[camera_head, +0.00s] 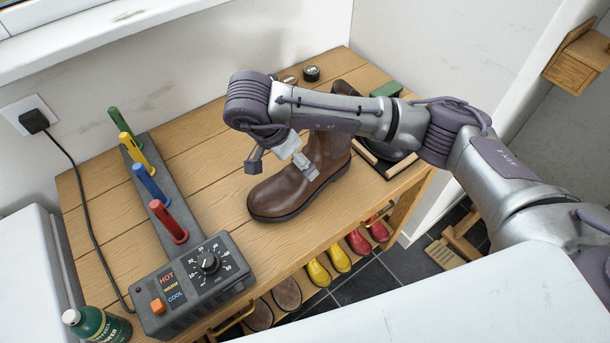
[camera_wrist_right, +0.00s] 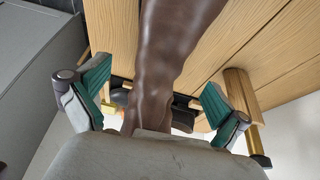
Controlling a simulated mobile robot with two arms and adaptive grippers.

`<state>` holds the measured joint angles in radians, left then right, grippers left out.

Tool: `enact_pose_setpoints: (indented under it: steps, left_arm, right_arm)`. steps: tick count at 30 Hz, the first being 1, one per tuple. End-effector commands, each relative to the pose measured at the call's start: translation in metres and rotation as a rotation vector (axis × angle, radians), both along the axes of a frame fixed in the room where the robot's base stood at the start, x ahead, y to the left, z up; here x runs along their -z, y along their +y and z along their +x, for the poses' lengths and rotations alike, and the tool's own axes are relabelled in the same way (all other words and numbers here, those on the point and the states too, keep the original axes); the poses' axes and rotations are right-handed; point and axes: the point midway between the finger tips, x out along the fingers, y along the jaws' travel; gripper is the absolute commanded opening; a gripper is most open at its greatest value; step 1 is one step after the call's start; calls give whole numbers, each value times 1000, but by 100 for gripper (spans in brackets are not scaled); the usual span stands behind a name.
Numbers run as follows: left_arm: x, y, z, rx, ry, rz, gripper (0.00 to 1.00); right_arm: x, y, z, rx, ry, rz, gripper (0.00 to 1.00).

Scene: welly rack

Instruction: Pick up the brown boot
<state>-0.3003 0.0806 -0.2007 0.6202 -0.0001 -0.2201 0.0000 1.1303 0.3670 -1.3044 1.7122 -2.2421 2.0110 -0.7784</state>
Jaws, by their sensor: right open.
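The brown boot (camera_head: 288,191) stands upright on the wooden bench, its toe toward the front left in the head view. My right arm reaches in from the right and crosses in front of the boot's upper part, hiding some of it. My right gripper (camera_head: 280,163) is at the boot, its fingers pointing down. In the right wrist view the boot's brown leather (camera_wrist_right: 170,60) runs between the spread, green-padded fingers of the gripper (camera_wrist_right: 155,92), with a visible gap on each side. My left gripper is not in view.
A boot dryer with coloured pegs (camera_head: 165,218) and a dial box stands left of the boot on the bench (camera_head: 110,190). A green bottle (camera_head: 98,325) is at the front left. Small tins (camera_head: 311,73) lie behind. Yellow (camera_head: 319,272) and red boots (camera_head: 358,242) stand below.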

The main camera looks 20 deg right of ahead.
Motion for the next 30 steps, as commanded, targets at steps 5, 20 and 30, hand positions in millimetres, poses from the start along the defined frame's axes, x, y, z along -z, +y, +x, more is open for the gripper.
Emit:
enact_pose_setpoints:
  steps: [5, 20, 30]
  left_arm:
    - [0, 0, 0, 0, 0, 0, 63]
    - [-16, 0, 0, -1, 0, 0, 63]
    - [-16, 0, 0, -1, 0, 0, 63]
  right_arm:
    - [10, -5, 2, 2, 2, 1, 100]
    - [51, -26, 15, 0, 0, 1, 100]
    - [50, -26, 15, 0, 0, 1, 65]
